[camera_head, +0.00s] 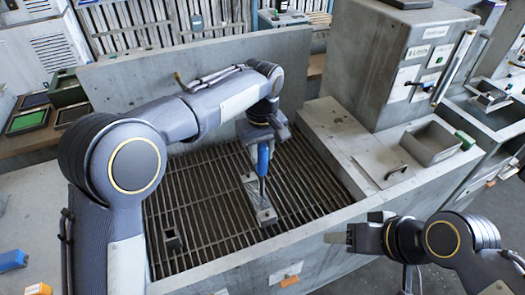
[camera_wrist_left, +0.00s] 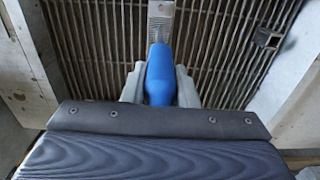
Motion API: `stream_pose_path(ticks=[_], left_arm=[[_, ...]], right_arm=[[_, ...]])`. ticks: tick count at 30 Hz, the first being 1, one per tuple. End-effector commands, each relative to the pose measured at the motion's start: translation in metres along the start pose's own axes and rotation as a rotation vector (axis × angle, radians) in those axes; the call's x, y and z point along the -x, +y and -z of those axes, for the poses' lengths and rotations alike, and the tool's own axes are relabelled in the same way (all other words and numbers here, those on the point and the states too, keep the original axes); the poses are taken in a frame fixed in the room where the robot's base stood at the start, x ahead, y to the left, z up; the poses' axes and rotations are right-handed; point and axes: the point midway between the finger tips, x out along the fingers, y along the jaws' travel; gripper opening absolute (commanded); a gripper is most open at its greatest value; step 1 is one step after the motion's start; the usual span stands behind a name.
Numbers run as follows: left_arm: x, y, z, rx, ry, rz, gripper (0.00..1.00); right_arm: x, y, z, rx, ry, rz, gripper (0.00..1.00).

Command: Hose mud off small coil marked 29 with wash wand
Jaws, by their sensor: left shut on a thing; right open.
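My left gripper (camera_head: 261,151) is shut on the blue wash wand (camera_head: 263,160), which points down over the slatted grate of the wash basin. The wand also shows between the fingers in the left wrist view (camera_wrist_left: 159,75). A small grey finned coil (camera_head: 251,194) lies on the grate under the wand tip, its upper part partly hidden by the wand. It shows beyond the wand in the left wrist view (camera_wrist_left: 161,20). I cannot read a number or make out mud on it. My right gripper (camera_head: 350,235) is open and empty, outside the basin's front wall.
The basin grate (camera_head: 205,200) has free room around the coil. A small dark square block (camera_head: 172,239) sits on it at the front left. Concrete walls enclose the basin. A grey open box (camera_head: 432,143) stands on the right ledge below a control cabinet (camera_head: 400,60).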

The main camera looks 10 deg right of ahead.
Motion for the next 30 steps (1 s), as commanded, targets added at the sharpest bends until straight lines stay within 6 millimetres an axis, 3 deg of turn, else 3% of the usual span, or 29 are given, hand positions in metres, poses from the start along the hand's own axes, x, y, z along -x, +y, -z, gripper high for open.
stream_pose_path(ticks=[21,30], left_arm=[[0.020,-0.045,0.027,0.001,0.001,-0.001,0.00],[0.020,-0.049,0.029,0.001,0.001,-0.001,0.00]], right_arm=[[0.014,-0.006,0.007,0.000,0.000,0.000,0.56],[0.014,-0.006,0.007,0.000,0.000,0.000,0.56]])
